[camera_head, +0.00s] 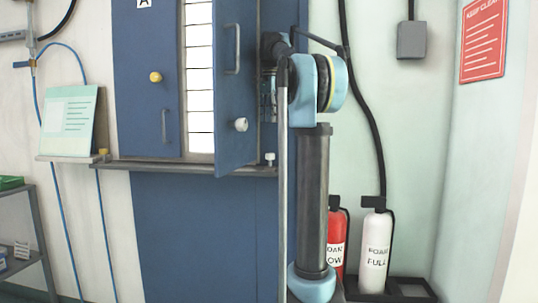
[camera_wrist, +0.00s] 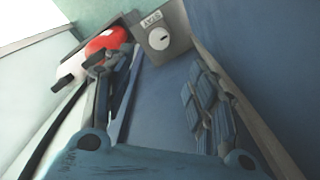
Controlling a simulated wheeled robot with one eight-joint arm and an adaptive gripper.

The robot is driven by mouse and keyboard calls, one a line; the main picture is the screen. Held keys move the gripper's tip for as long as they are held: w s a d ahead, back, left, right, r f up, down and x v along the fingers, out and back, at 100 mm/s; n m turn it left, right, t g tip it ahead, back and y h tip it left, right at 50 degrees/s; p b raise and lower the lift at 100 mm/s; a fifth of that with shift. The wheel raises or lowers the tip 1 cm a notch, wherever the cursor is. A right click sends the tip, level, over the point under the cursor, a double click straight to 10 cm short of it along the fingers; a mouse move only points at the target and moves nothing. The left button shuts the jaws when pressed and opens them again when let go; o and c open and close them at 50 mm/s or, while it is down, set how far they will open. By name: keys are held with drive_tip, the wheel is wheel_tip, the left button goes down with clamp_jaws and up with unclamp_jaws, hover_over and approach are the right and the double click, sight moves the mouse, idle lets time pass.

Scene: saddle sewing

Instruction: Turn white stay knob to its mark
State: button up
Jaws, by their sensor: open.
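In the wrist view a round white knob (camera_wrist: 158,39) with a short dark line on its face sits on a grey block. My gripper is hidden behind the arm or door there.
The open blue door (camera_head: 233,80) carries a handle and another white knob (camera_head: 240,124). A red extinguisher (camera_head: 337,235) and a white one (camera_head: 375,250) stand in a floor tray at right.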

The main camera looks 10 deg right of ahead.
sight(270, 160)
wheel_tip(270, 160, down, 15)
drive_tip(key=shift+r, duration=0.2)
idle(0.3)
drive_tip(key=shift+c, duration=0.2)
drive_tip(key=c, duration=1)
